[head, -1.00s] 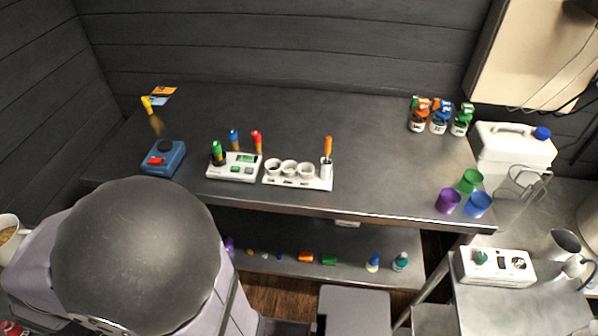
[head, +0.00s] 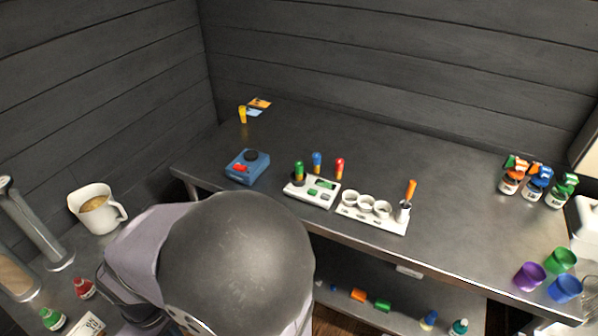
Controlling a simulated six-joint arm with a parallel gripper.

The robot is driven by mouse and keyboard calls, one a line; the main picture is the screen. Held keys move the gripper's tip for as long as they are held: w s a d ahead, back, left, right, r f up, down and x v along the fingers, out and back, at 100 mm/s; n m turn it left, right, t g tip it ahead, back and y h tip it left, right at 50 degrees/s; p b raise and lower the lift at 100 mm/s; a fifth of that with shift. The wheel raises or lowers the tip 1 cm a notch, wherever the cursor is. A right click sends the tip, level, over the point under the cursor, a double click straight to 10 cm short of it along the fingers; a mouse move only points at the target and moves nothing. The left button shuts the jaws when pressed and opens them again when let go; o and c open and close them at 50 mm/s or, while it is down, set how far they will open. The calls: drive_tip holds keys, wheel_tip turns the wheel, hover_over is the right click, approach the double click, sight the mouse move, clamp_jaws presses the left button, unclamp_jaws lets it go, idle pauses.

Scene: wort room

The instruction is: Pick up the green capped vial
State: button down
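A green capped vial (head: 298,171) stands upright at the left end of a white device (head: 321,198) on the dark worktop. A blue capped vial (head: 317,162) and a red capped vial (head: 339,167) stand just behind that device. Another small green capped bottle (head: 52,318) is at the lower left, near a red capped bottle (head: 84,288). My gripper is not in view; a large grey rounded part of my own arm fills the lower middle and hides what is behind it.
A blue box (head: 247,167) with a black knob sits left of the device. A white tray (head: 378,222) with cups and an orange-handled tool sits right. Jars (head: 537,183) and coloured cups (head: 530,276) are at the far right. A jug (head: 97,208) stands left. The worktop's back middle is clear.

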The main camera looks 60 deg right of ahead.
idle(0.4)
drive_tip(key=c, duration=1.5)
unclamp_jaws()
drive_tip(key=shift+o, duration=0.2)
